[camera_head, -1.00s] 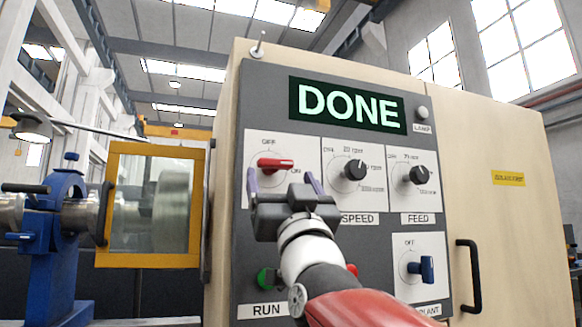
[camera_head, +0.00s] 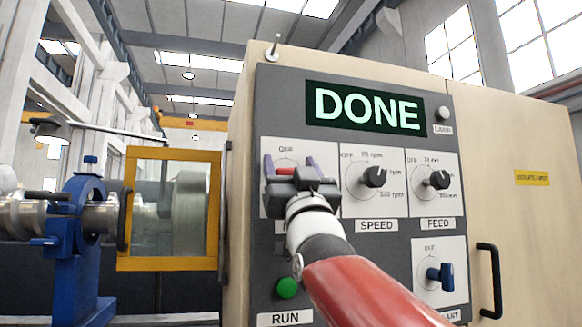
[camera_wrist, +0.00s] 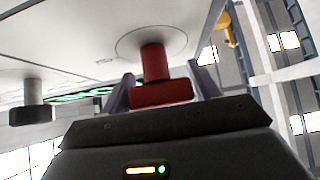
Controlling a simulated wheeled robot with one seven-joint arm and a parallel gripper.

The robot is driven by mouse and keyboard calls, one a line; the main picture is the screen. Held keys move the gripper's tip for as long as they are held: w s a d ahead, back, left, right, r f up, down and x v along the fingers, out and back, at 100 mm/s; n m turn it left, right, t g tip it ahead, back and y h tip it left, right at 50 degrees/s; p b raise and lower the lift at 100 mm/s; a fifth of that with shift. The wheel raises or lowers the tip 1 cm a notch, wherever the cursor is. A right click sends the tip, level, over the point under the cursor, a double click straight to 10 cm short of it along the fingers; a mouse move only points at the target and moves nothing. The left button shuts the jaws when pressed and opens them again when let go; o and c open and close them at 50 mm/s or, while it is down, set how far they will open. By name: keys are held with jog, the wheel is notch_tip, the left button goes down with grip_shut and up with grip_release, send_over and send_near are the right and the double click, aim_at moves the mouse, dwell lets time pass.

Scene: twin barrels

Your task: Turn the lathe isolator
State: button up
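The lathe isolator is a red handle (camera_head: 285,173) on a white plate at the panel's upper left. In the head view my gripper (camera_head: 290,170) covers much of it and the ON mark. In the wrist view the red handle (camera_wrist: 162,94) lies crosswise on a red stem below a round dial. My gripper (camera_wrist: 160,85) has one finger at each end of the handle. The fingers are spread, with little or no gap to the handle; whether they touch it is unclear.
A grey panel carries speed (camera_head: 375,177) and feed (camera_head: 438,180) knobs, a blue-handled switch (camera_head: 441,275) and a green RUN button (camera_head: 287,288). The screen (camera_head: 366,108) reads DONE. A yellow-framed guard (camera_head: 170,208) stands left of the cabinet; a black door handle (camera_head: 489,280) juts out at right.

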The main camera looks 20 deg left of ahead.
jog(key=c, duration=0.6)
jog(key=shift+o, duration=0.2)
jog(key=shift+n+g+y, duration=0.5)
jog(key=shift+n+y, duration=0.2)
jog(key=shift+n, duration=0.3)
jog(key=n+g+y, duration=0.2)
jog(key=n, duration=0.1)
jog(key=n+g+y, duration=0.2)
jog(key=n, duration=0.1)
jog(key=shift+n, duration=0.3)
jog(key=n+g, duration=0.2)
jog(key=n+g+y, duration=0.1)
jog(key=n+g, duration=0.1)
jog(key=n+g+y, duration=0.1)
jog(key=n+g, duration=0.1)
jog(key=n, duration=0.1)
jog(key=shift+s+a+f+g+p, duration=0.1)
jog(key=shift+a+g+p, duration=0.15)
jog(key=shift+g+p, duration=0.05)
jog(key=n+g, duration=0.2)
jog(key=n, duration=0.1)
jog(key=n+g, duration=0.2)
jog(key=shift+s+a+f+n+h, duration=0.1)
jog(key=shift+a+f+n+h, duration=0.1)
jog(key=shift+n+h, duration=0.15)
jog(key=shift+s+f+n+g+h, duration=0.15)
jog(key=shift+n+g+h, duration=0.5)
jog(key=shift+n+g, duration=0.4)
jog(key=shift+a+n, duration=0.1)
jog(key=shift+n, duration=0.5)
